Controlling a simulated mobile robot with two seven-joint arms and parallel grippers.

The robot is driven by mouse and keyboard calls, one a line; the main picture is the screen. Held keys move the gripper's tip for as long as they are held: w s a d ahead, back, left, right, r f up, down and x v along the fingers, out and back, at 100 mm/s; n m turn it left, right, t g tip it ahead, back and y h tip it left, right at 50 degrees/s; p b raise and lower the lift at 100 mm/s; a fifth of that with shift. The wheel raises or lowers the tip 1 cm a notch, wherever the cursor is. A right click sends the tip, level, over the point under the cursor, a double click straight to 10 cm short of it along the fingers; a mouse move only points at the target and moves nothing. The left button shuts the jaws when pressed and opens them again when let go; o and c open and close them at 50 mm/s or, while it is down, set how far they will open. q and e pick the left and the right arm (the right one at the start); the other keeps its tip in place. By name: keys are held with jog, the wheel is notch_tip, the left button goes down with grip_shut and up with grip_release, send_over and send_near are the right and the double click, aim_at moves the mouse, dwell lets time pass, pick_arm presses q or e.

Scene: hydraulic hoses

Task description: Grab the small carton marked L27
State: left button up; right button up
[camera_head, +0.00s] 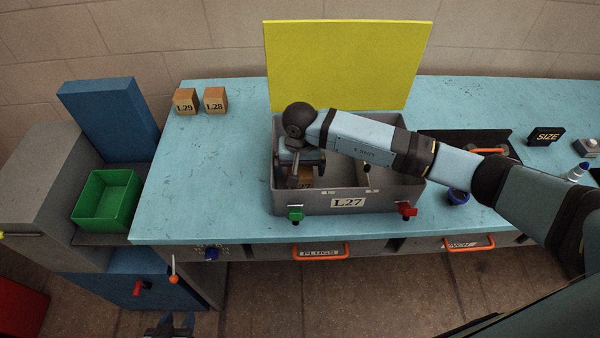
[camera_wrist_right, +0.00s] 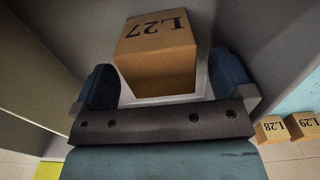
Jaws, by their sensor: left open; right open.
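The small carton marked L27 (camera_wrist_right: 157,42) is a brown cardboard box inside the grey bin (camera_head: 284,200), whose front also carries an L27 label. In the head view only a bit of the carton (camera_head: 306,177) shows under my right gripper (camera_head: 300,180). In the right wrist view my right gripper (camera_wrist_right: 160,85) is open, with one blue finger on each side of the carton. My left gripper (camera_head: 170,329) is open and empty at the bottom edge of the head view, away from the bin.
Cartons L29 (camera_head: 186,101) and L28 (camera_head: 216,100) stand on the blue bench (camera_head: 200,180) left of the bin. The bin's raised yellow lid (camera_head: 345,60) stands behind it. A green tray (camera_head: 106,200) is at the left. A dark tray (camera_head: 465,140) lies to the right.

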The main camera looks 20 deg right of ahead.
jog(key=shift+f, duration=0.35)
jog(key=c, duration=1.1)
jog(key=shift+r, duration=0.1)
